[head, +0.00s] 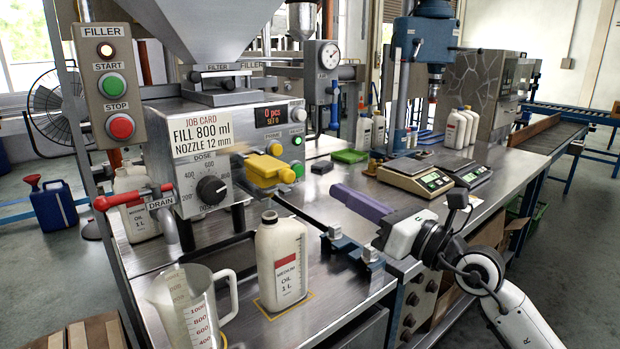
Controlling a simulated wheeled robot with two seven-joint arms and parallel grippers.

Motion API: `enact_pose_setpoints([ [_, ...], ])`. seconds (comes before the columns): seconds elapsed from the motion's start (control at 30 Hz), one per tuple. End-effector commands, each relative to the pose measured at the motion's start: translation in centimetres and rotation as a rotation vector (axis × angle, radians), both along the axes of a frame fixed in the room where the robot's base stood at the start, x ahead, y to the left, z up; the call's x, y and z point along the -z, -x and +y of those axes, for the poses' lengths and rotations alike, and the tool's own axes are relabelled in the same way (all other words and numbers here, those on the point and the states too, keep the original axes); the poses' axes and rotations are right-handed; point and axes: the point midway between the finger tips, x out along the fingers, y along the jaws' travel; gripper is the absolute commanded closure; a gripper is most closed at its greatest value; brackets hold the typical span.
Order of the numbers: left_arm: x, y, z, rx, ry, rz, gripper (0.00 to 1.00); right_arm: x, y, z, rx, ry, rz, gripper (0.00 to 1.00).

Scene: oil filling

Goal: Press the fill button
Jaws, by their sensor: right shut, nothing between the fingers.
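The filler machine's front panel carries a small display (271,116), a white button (299,115), small buttons beside a yellow block (266,170), and a green button (297,169). I cannot read a label saying "fill" on any of them. A separate box holds a green START button (111,86) and a red STOP button (121,126). The job card (201,135) reads fill 800 ml, nozzle 12 mm. My right gripper (339,192) has its purple fingers shut and empty, pointing left toward the panel, apart from the buttons. My left gripper is not in view.
A white oil bottle (281,262) stands upright below the panel, beside a clear measuring jug (190,305). A blue clamp (350,248) is between bottle and gripper. A red DRAIN handle (134,197) sticks out left. Scales (417,174) stand behind the gripper.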

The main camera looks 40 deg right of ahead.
Motion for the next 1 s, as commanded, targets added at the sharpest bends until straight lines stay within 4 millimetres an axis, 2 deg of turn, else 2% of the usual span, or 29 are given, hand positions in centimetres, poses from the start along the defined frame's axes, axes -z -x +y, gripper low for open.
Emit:
enact_pose_setpoints([
  [0.1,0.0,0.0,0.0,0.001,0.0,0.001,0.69,1.0,-0.6,-2.5,0.073,0.158,0.078,1.0],
  [0.2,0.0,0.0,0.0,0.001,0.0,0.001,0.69,1.5,-0.7,-3.6,0.106,0.213,0.112,1.0],
  [0.63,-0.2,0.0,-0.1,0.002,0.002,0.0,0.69,1.5,-1.2,-3.7,0.109,0.22,0.119,1.0],
  [0.77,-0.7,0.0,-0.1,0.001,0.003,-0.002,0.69,1.3,-2.8,-3.5,0.109,0.219,0.116,1.0],
  [1.0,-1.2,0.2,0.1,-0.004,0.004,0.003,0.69,1.2,-7.8,-3.0,0.109,0.218,0.118,1.0],
])
